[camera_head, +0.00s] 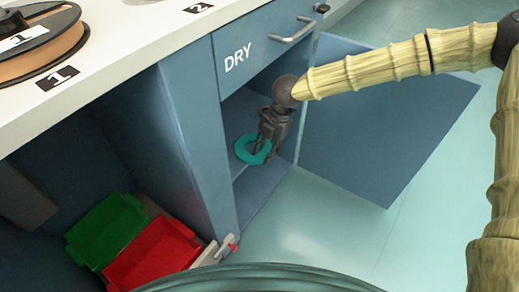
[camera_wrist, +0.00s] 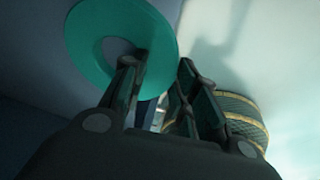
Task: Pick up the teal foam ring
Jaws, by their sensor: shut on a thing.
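The teal foam ring (camera_head: 241,151) is flat and round with a hole, inside the open blue compartment under the drawer marked DRY. My gripper (camera_head: 259,147) reaches into this compartment from the upper right, with its fingers at the ring's right side. In the wrist view, the ring (camera_wrist: 88,45) is large at the upper left. My gripper (camera_wrist: 164,66) is shut on the ring's right band there, one finger over the hole and the other beyond the outer edge. The fingers hide part of the ring. I cannot tell whether the ring touches the shelf.
The open cabinet door (camera_head: 385,120) stands to the right of my gripper. The DRY drawer (camera_head: 262,45) is just above the compartment. A green bin (camera_head: 105,228) and a red bin (camera_head: 155,255) sit at the lower left. A brown spool (camera_head: 45,45) lies on the white counter.

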